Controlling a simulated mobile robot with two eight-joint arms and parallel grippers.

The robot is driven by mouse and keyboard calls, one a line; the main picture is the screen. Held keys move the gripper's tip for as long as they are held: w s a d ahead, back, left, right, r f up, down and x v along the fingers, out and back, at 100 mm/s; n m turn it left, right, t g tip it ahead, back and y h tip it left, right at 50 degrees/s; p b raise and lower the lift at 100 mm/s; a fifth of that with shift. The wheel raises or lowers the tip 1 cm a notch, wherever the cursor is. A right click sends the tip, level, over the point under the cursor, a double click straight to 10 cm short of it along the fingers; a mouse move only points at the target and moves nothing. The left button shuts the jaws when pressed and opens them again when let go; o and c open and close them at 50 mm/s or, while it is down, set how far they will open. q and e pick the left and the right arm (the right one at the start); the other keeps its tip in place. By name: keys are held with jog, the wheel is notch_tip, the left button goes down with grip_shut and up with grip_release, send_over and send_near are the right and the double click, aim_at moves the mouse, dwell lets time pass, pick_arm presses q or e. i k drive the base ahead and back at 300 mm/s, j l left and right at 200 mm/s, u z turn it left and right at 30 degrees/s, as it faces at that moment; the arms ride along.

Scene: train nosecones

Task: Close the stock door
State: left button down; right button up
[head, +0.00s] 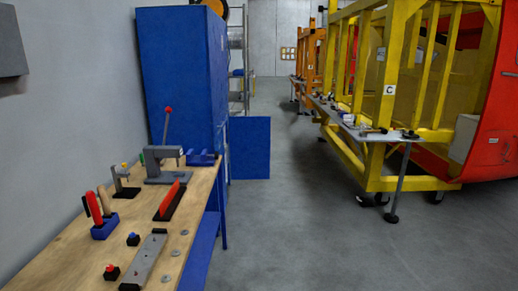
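A tall blue cabinet (180,70) stands against the left wall behind the workbench. A flat blue panel (250,148) juts out to the right beside the cabinet's lower right side, over the aisle floor. It looks like a door standing open, but its hinge is not clear and I cannot tell for certain that it is the stock door. The inside of the cabinet is hidden from here. Neither of my grippers is in view.
A wooden workbench (75,255) with a press (163,165) and several tools fills the left foreground. Yellow wheeled frames (412,183) and a red nosecone (495,135) stand at the right. The grey floor (300,225) between them is clear.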

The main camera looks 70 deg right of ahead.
aim_at(249, 137)
jog(key=l+z, duration=0.15)
jog(key=z, duration=0.3)
jog(key=l+z, duration=0.15)
jog(key=z, duration=0.3)
jog(key=i+l+z, duration=0.15)
jog(key=l, duration=0.2)
jog(key=i+l+z, duration=0.1)
jog(key=l, duration=0.25)
jog(key=i+l+z, duration=0.15)
jog(key=l, duration=0.15)
jog(key=i+l+z, duration=0.7)
jog(key=i, duration=0.25)
jog(key=i+z, duration=0.35)
jog(key=i, duration=2.9)
jog(key=i+z, duration=0.2)
jog(key=i, duration=0.6)
jog(key=i+j+z, duration=0.2)
jog(key=i, duration=0.55)
jog(key=i+l+u, duration=0.35)
jog(key=i, duration=0.25)
jog(key=i+l+u, duration=0.35)
jog(key=i, duration=0.25)
jog(key=i+l+u, duration=0.15)
jog(key=u, duration=0.25)
jog(key=i+l+u, duration=0.2)
jog(key=u, duration=0.2)
jog(key=i+l+u, duration=0.1)
jog(key=l+u, duration=0.2)
jog(key=u, duration=0.15)
